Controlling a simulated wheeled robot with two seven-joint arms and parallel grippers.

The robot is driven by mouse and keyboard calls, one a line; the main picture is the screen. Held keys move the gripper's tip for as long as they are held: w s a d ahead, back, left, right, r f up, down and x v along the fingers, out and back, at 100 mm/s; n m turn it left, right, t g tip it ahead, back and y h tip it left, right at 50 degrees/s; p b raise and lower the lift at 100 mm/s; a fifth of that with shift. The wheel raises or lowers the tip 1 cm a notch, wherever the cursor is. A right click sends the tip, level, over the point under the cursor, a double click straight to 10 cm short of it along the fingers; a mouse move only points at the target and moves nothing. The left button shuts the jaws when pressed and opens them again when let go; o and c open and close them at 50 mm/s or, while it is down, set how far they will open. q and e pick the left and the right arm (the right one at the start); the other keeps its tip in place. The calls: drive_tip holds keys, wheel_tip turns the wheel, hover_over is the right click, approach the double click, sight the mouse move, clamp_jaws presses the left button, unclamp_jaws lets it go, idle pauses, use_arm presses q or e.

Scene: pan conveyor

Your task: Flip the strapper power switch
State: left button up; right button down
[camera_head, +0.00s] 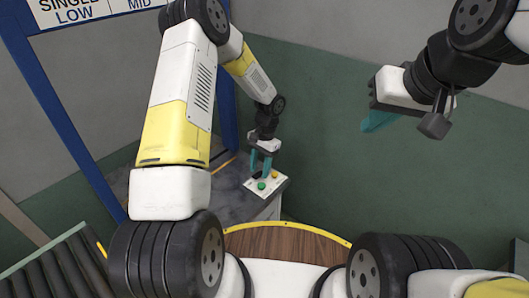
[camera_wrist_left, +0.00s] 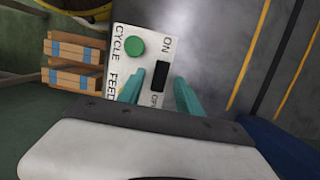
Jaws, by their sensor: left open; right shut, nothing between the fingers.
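The white control panel (camera_head: 252,189) sits on the corner of a grey machine top. In the left wrist view the panel (camera_wrist_left: 125,38) carries a green button (camera_wrist_left: 135,47) and a black power switch (camera_wrist_left: 160,76) between the ON and partly hidden OFF labels. My left gripper (camera_head: 261,170) points down at the panel, open, its teal fingers close over the switch area. In the wrist view the left gripper's fingers (camera_wrist_left: 170,80) stand either side of the switch; I cannot tell whether they touch it. My right gripper (camera_head: 375,122) is shut and empty, away over open floor.
The grey machine top (camera_head: 228,187) extends left of the panel, with a blue frame post (camera_head: 50,95) beyond. A roller conveyor (camera_head: 55,268) is at lower left. Stacked wooden pieces (camera_wrist_left: 75,52) show in the left wrist view. Green floor right of the panel is clear.

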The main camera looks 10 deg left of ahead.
use_arm(q)
drive_tip(key=a+v, duration=0.1)
drive_tip(key=v, duration=0.6)
drive_tip(key=shift+d+r, duration=0.2)
drive_tip(key=shift+d, duration=0.35)
